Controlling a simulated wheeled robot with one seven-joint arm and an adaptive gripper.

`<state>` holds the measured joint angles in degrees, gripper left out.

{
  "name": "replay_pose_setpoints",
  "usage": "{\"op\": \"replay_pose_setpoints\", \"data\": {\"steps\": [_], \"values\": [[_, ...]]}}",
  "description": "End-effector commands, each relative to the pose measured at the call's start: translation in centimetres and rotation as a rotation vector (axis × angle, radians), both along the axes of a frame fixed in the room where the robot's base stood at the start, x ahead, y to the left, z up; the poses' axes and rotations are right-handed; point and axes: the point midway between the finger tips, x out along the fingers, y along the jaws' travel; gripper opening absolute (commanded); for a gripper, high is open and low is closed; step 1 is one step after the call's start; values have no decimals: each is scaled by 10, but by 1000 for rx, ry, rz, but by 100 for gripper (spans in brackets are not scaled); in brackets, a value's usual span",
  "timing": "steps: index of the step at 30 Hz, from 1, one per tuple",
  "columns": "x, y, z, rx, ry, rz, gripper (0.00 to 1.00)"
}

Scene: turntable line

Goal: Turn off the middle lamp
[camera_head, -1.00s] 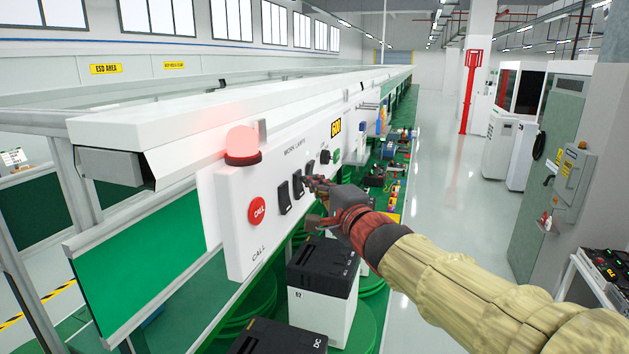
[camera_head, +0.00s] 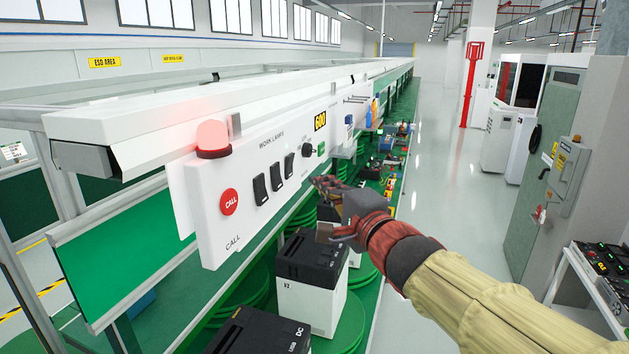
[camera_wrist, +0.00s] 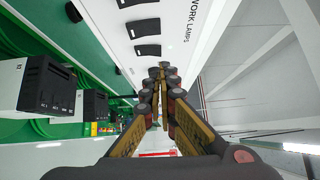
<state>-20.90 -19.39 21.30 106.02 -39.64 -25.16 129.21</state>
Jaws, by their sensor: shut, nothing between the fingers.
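Three black rocker switches sit in a row under the "WORK LAMPS" label on a white panel (camera_head: 215,245): the left one (camera_head: 260,189), the middle one (camera_head: 277,179) and the right one (camera_head: 289,165). The middle switch also shows in the wrist view (camera_wrist: 142,27), between the other two. I cannot tell which way each is tipped. No work lamp is clearly in view. My gripper (camera_head: 318,184) is shut and empty, to the right of the switches and apart from them; its fingers (camera_wrist: 161,72) point forward in the wrist view.
A red CALL button (camera_head: 229,202) and a glowing red beacon (camera_head: 212,138) are on the panel's left. A black knob (camera_head: 308,150) and green button (camera_head: 321,149) lie right of the switches. Black-topped white boxes (camera_head: 310,270) stand below. The aisle floor (camera_head: 455,190) is clear.

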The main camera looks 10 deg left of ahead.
Motion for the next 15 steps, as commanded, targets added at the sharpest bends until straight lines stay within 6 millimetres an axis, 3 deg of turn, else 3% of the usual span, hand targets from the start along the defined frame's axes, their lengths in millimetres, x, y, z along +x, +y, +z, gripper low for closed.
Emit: {"op": "replay_pose_setpoints", "data": {"steps": [6, 15], "values": [[-18, -14, 2, 0, 0, 0, 0], [-21, -16, 2, 1, 1, 0, 0]]}}
